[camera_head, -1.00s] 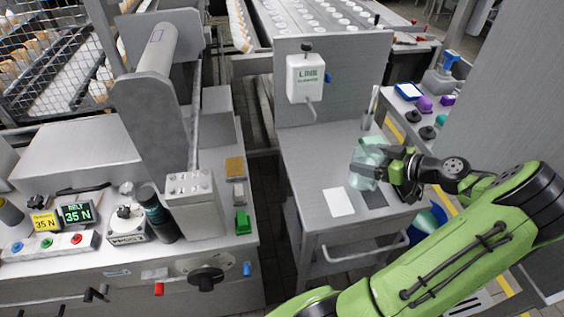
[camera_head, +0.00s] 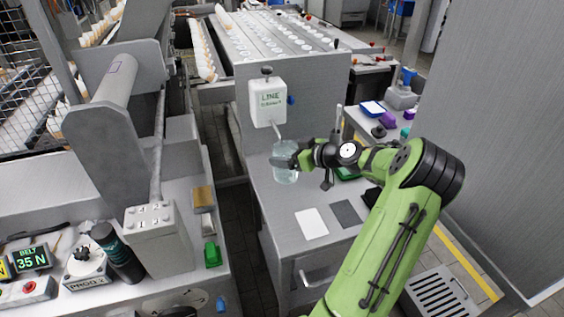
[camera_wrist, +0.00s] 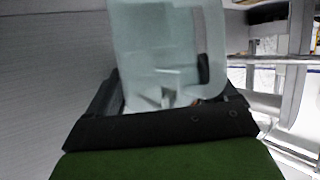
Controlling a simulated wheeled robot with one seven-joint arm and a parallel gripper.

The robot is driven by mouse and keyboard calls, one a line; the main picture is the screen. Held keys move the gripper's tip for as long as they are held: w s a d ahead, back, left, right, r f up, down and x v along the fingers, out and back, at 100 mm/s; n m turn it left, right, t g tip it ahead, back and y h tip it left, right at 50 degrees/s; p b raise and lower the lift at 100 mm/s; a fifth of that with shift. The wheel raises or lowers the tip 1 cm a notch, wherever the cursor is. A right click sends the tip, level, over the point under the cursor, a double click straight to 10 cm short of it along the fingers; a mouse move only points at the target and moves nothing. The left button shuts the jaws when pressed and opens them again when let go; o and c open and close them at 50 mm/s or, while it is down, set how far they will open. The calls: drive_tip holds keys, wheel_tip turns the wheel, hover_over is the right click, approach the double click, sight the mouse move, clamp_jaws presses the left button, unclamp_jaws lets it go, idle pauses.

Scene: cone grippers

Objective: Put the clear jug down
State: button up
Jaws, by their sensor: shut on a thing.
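The clear jug (camera_head: 284,171) is a pale, see-through vessel near the back of the small grey table, below the spout of the white dispenser. My gripper (camera_head: 296,163) reaches in from the right and is shut on the jug. In the wrist view the jug (camera_wrist: 165,50) stands between the two dark fingers (camera_wrist: 172,105), with its handle on the right side. The jug looks upright. I cannot tell whether its base touches the table top.
The white dispenser (camera_head: 268,102) hangs on the grey back panel just behind the jug. A white card (camera_head: 312,223) and a dark grey pad (camera_head: 346,213) lie towards the table's front. A green item (camera_head: 347,174) is right of the gripper. The table's left front is clear.

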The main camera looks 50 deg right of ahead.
drive_tip(key=shift+w+a+r, duration=0.1)
drive_tip(key=shift+w, duration=0.8)
drive_tip(key=shift+w+f+b, duration=0.1)
drive_tip(key=shift+f+b, duration=0.6)
drive_tip(key=shift+f, duration=1.1)
